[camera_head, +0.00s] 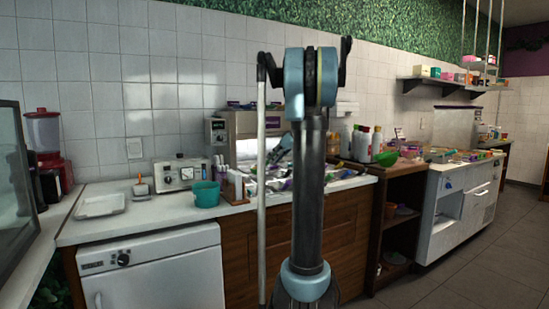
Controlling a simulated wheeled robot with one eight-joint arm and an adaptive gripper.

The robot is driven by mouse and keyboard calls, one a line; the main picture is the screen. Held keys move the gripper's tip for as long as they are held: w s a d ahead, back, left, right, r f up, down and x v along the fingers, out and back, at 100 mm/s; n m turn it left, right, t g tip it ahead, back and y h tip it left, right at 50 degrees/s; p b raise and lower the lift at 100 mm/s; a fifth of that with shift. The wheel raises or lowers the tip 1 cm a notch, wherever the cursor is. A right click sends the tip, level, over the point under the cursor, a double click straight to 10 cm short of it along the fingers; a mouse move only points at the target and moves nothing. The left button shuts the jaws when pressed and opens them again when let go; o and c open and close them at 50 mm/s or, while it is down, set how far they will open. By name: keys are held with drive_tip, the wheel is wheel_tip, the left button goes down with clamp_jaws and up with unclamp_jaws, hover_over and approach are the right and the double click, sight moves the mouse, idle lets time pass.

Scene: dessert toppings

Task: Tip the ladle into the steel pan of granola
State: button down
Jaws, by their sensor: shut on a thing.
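My arm stands upright in the middle of the head view and covers part of the worktop. Behind it, a small pale blue and dark part, apparently of my wrist, shows low over the cluttered worktop. My gripper's fingertips are hidden, so I cannot see what is between them. I cannot make out the ladle. The steel pan of granola cannot be told apart among the small containers and items on the worktop (345,177).
A teal bucket (206,194) stands left of the clutter, by a control box (181,175). A white tray (100,206) and a red blender (43,135) are farther left. Several bottles (362,143) and a green bowl (387,158) stand at right. The floor is clear at right.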

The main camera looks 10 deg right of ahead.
drive_tip(key=f+m+t, duration=0.1)
drive_tip(key=m, duration=0.8)
drive_tip(key=f+m+t+y, duration=0.1)
drive_tip(key=f+m, duration=0.1)
drive_tip(key=m, duration=0.7)
drive_tip(key=s+f+m+y, duration=0.1)
drive_tip(key=f+m, duration=0.1)
drive_tip(key=m, duration=0.8)
drive_tip(key=shift+t, duration=0.4)
drive_tip(key=shift+a, duration=0.1)
idle(1.6)
